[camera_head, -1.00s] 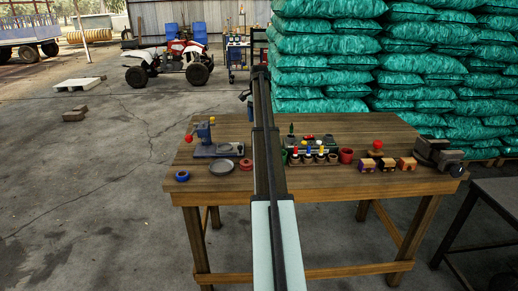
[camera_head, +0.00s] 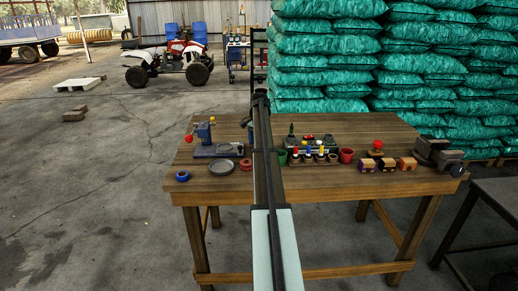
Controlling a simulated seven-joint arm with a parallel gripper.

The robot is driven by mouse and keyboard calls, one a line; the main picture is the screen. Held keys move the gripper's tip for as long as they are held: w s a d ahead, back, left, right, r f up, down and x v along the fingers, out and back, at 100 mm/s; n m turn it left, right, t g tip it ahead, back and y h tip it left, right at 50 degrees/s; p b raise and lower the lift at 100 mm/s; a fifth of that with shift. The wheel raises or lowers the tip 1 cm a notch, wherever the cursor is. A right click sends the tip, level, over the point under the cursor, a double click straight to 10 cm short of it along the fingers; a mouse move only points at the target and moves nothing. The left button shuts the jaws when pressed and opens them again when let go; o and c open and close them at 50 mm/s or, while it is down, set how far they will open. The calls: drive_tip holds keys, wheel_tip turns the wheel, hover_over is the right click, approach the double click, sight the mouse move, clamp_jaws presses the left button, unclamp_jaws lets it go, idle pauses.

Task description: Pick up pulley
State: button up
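No part is clearly marked as the pulley. A blue ring (camera_head: 182,176) lies near the table's left front corner. My gripper is mostly hidden behind my own arm, over the back half of the table. A dark bluish piece at the arm's left edge may be part of it. Its fingers cannot be made out, so I cannot see whether it is open or holds anything.
A grey round dish (camera_head: 221,168) and a blue clamp-like tool with a red knob (camera_head: 204,140) stand at the left. Right of my arm are a rack of coloured pegs (camera_head: 315,157), a red cup (camera_head: 346,155), wooden toy pieces (camera_head: 387,164) and a grey vise (camera_head: 438,154).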

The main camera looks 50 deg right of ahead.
drive_tip(key=shift+f, duration=0.4)
drive_tip(key=shift+c, duration=0.4)
drive_tip(key=c, duration=1.1)
drive_tip(key=shift+r, duration=0.1)
wheel_tip(320, 180, up, 9)
drive_tip(key=shift+f, duration=0.1)
drive_tip(key=shift+w+a+r, duration=0.15)
drive_tip(key=shift+w+r, duration=0.05)
drive_tip(key=shift+r, duration=0.1)
drive_tip(key=shift+w+a+r, duration=0.25)
drive_tip(key=shift+w+a, duration=1.35)
drive_tip(key=shift+a, duration=0.4)
drive_tip(key=shift+w+a+r, duration=0.3)
drive_tip(key=shift+w+a, duration=1.3)
drive_tip(key=shift+a, duration=0.35)
drive_tip(key=shift+w+a+r, duration=0.25)
drive_tip(key=shift+w+a, duration=1.35)
drive_tip(key=shift+a, duration=0.4)
